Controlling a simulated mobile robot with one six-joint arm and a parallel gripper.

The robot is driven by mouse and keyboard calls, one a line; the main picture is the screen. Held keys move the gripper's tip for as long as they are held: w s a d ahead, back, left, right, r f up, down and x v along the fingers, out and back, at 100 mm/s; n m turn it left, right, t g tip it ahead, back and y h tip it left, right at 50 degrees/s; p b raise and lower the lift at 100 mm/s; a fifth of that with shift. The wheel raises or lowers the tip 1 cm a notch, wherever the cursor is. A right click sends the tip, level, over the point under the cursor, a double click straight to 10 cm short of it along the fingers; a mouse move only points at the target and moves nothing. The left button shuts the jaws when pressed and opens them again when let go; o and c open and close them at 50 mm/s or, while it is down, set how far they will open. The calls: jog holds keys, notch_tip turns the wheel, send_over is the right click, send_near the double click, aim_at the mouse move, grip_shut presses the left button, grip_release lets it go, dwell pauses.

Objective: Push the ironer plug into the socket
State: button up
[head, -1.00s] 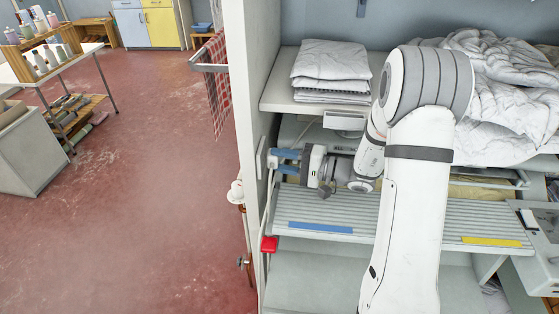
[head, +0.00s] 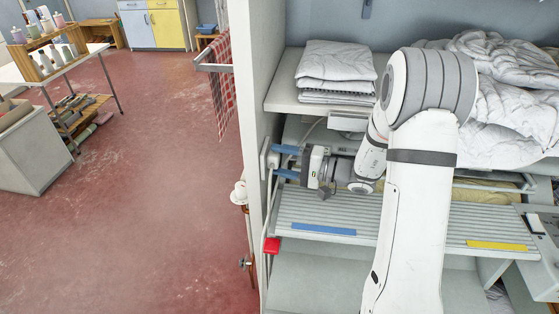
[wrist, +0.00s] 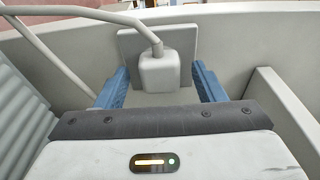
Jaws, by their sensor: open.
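The ironer plug (wrist: 160,73) is a pale grey block with a grey cord (wrist: 140,27) rising from it and bending left. In the wrist view it sits against the square socket plate (wrist: 128,45) on the wall, with no clear gap between them. Its pins are hidden. My gripper (wrist: 160,88) is open, with one blue finger on each side of the plug and space between finger and plug. In the head view my gripper (head: 281,161) reaches left to the wall panel, and the plug (head: 273,160) shows small between the fingertips.
The ironer's slatted board (head: 400,225) lies below my gripper. Folded linen (head: 335,65) rests on a shelf above, and crumpled sheets (head: 500,110) lie to the right. Open floor (head: 150,210) lies left of the panel.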

jog(key=b+v, duration=0.2)
jog(key=v, duration=0.5)
jog(key=shift+d, duration=0.4)
jog(key=shift+s, duration=0.1)
